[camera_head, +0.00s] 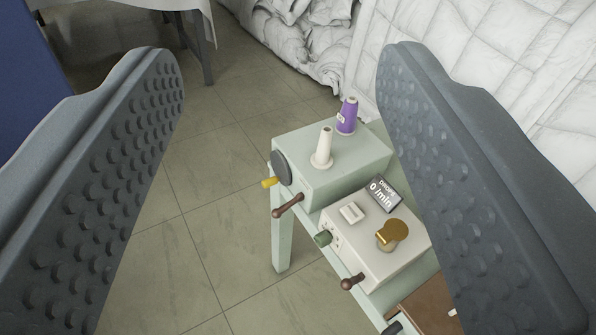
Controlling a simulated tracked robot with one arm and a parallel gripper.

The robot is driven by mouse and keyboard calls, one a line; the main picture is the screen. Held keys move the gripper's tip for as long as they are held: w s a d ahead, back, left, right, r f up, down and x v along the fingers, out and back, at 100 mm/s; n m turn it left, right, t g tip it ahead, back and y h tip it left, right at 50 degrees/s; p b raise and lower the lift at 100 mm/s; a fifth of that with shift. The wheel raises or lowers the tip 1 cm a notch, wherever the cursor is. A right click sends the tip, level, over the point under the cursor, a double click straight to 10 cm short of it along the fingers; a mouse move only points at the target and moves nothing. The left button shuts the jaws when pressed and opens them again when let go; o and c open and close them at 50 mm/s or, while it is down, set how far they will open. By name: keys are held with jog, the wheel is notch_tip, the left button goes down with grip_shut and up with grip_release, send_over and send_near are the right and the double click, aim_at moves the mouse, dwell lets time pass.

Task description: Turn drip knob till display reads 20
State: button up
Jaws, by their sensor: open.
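My gripper (282,65) is open, its two dark studded fingers wide apart at the left and right of the view, with nothing between them. Below and beyond them, a white box (382,268) stands on a pale green stand. Its small dark display (384,193) reads "DROPS 0 /min". A round brass knob (392,233) is on top of the box. I cannot tell from labels which is the drip knob. The right finger hides the box's right surroundings.
A green box (335,172) beside it carries a white cone (323,147) and a purple spool (347,116), with a crank (288,205) on its side. White duvets (475,50) lie behind. A brown item (430,305) is at lower right. Tiled floor (200,180) is clear at left.

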jog(key=w+a+f+t+p, duration=0.1)
jog(key=w+a+f, duration=0.15)
jog(key=w, duration=0.55)
jog(key=w+a+f+t+p, duration=0.1)
jog(key=w+a, duration=0.2)
jog(key=w, duration=0.4)
jog(key=w+a+f+m+h+p, duration=0.2)
jog(key=w+f+h, duration=0.4)
jog(key=w+f, duration=0.5)
jog(key=m+g+h+p, duration=0.2)
jog(key=g+h+p, duration=0.1)
jog(key=g+h, duration=0.65)
send_near(317, 243)
jog(key=shift+t+h, duration=0.35)
jog(key=shift+h, duration=0.1)
jog(key=b+x, duration=0.1)
jog(key=x, duration=0.1)
jog(key=b+x, duration=0.1)
jog(key=x, duration=0.5)
jog(key=shift+d+f+b, duration=0.15)
jog(key=shift+f+b, duration=0.25)
jog(key=shift+w+d+r, duration=0.1)
jog(key=shift+w+d, duration=0.2)
jog(key=shift+d, duration=0.05)
